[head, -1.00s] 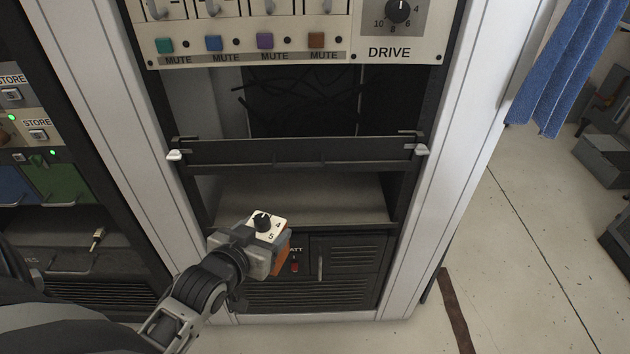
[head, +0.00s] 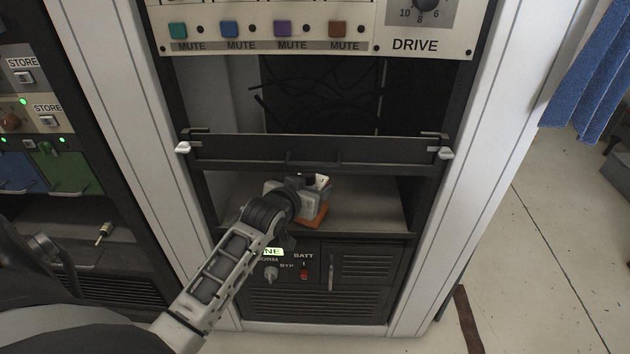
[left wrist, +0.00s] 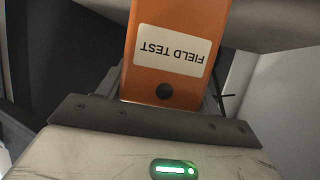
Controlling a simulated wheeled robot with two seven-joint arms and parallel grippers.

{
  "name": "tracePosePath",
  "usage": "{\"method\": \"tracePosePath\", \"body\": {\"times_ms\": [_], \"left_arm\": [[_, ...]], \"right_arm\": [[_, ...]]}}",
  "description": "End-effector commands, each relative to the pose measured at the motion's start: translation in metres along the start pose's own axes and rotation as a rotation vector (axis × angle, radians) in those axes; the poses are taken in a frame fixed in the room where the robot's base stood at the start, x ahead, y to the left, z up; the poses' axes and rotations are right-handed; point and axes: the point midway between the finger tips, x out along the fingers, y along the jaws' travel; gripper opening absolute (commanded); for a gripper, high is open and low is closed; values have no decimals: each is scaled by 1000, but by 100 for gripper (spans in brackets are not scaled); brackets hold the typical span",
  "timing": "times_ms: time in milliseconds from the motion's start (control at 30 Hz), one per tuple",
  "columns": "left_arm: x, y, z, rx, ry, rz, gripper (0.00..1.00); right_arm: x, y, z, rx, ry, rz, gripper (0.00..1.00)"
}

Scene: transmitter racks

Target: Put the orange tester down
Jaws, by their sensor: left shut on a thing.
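The orange tester (head: 313,216) is in my left gripper (head: 308,196), at the shelf (head: 365,208) in the open rack bay. The tester's pale face with a dark knob shows partly above the gripper. Its orange lower part is close over the shelf; I cannot tell whether it touches. In the left wrist view the tester (left wrist: 178,50) shows its orange side with a white FIELD TEST label, upside down, between the gripper's jaws (left wrist: 155,112). My right gripper is not in view.
A dark hinged-looking panel (head: 315,150) with pale end knobs crosses the bay just above the shelf. White rack posts (head: 478,180) stand at the sides. The shelf's right part is bare.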

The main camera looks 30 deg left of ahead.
Motion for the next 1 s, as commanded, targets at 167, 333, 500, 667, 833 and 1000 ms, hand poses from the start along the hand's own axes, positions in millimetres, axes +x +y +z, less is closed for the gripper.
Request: {"method": "tracePosePath", "body": {"times_ms": [167, 333, 500, 667, 833, 1000], "left_arm": [[28, 0, -14, 0, 9, 0, 31], [34, 0, -9, 1, 5, 0, 31], [34, 0, -10, 1, 7, 0, 31], [35, 0, -7, 0, 7, 0, 31], [35, 0, -5, 0, 2, 0, 87], [35, 0, -5, 0, 2, 0, 87]], "right_arm": [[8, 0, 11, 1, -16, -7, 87], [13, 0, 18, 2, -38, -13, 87], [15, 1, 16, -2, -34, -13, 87], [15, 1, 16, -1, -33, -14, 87], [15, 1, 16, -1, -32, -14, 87], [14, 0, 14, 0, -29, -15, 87]]}}
